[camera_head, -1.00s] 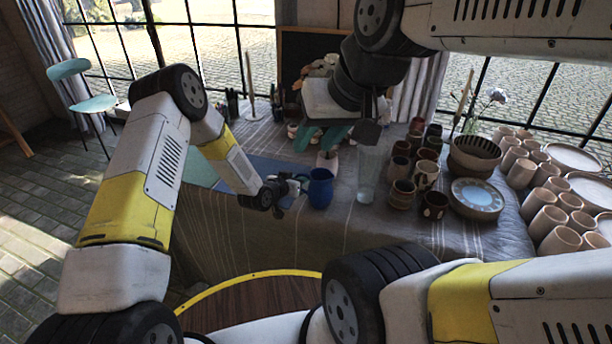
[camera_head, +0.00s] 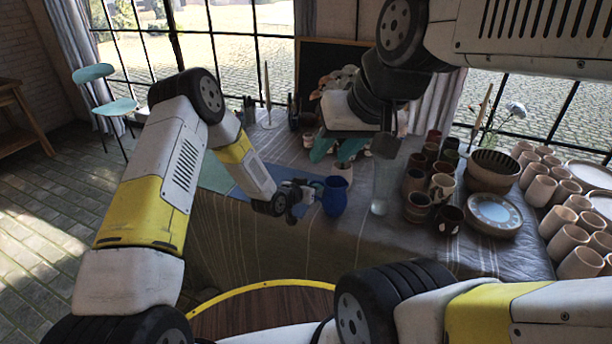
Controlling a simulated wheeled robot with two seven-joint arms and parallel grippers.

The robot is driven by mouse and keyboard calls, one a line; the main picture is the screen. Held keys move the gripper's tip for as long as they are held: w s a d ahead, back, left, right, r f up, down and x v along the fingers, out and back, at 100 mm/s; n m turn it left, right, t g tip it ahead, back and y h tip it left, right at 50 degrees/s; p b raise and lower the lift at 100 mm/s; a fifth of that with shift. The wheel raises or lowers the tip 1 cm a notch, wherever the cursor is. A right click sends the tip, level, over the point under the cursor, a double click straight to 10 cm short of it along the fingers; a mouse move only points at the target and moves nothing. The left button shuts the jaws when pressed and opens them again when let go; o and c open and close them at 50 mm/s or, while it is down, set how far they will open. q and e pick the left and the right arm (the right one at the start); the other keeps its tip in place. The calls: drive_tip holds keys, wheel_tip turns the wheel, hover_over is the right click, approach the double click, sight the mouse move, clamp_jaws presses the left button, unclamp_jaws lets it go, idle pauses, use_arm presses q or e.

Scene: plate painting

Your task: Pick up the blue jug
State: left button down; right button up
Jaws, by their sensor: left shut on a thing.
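The blue jug (camera_head: 334,197) is upright near the front edge of the cloth-covered table, in the middle of the head view. My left gripper (camera_head: 310,191) reaches in from the left and is shut on the jug at its left side, where the handle is. The fingertips are small and dark, so the exact grip is hard to make out. I cannot tell whether the jug's base touches the cloth. My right gripper (camera_head: 350,148) hangs above and behind the jug, with teal parts showing; its fingers are too unclear to tell their state.
A clear glass (camera_head: 381,188) stands close to the right of the jug. Several dark cups and a striped bowl (camera_head: 491,172) are further right, with a blue plate (camera_head: 494,214) and many pale cups. A blue mat (camera_head: 258,181) lies left. A pink cup (camera_head: 342,172) stands behind the jug.

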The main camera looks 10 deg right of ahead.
use_arm(q)
drive_tip(key=s+r, duration=0.4)
drive_tip(key=s, duration=1.1)
drive_tip(key=shift+s+d, duration=0.4)
drive_tip(key=shift+d, duration=0.05)
idle(1.3)
